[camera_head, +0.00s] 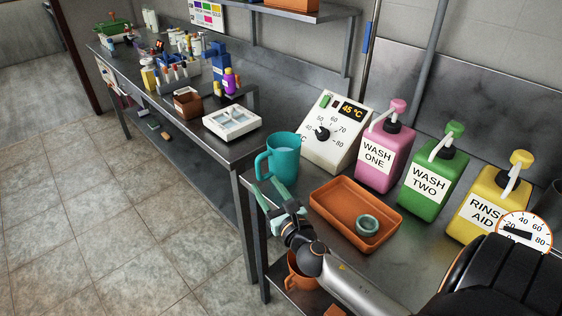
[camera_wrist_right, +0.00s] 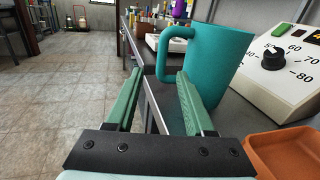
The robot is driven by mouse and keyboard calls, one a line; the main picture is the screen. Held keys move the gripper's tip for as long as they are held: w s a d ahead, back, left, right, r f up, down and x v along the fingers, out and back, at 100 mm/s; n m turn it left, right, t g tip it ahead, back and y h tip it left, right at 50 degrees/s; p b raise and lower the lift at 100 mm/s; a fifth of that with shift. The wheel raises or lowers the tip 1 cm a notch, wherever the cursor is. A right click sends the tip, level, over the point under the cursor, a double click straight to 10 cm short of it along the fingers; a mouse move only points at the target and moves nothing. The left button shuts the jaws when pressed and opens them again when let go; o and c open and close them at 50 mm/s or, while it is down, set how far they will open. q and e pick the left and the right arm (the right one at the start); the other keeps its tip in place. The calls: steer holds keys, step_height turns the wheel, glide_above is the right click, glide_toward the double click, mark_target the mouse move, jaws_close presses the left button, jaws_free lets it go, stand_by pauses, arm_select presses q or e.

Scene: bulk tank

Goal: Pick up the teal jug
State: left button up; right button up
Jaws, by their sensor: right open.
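The teal jug (camera_head: 284,157) stands upright on the near bench's left end, in front of the dial box. Its handle points left. It fills the upper middle of the right wrist view (camera_wrist_right: 216,62), handle toward the picture's left. My right gripper (camera_head: 277,195) is just in front of the jug, nearer to me and slightly lower in the head view. In the wrist view its two green fingers (camera_wrist_right: 158,90) are spread apart with nothing between them. The right finger overlaps the jug's lower left in the picture; I cannot tell whether they touch. My left gripper is not in view.
An orange tray (camera_head: 328,199) holding a small green cup (camera_head: 367,225) lies right of my gripper. The dial box (camera_head: 335,130) stands close behind the jug. Pink (camera_head: 384,152), green (camera_head: 432,180) and yellow (camera_head: 490,203) pump bottles line the wall. Open floor lies left.

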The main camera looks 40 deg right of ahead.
mark_target(260, 175)
steer(key=shift+x, duration=3.1)
steer(key=shift+d+f, duration=0.15)
steer(key=shift+c, duration=0.3)
steer(key=shift+s, duration=0.1)
jaws_close()
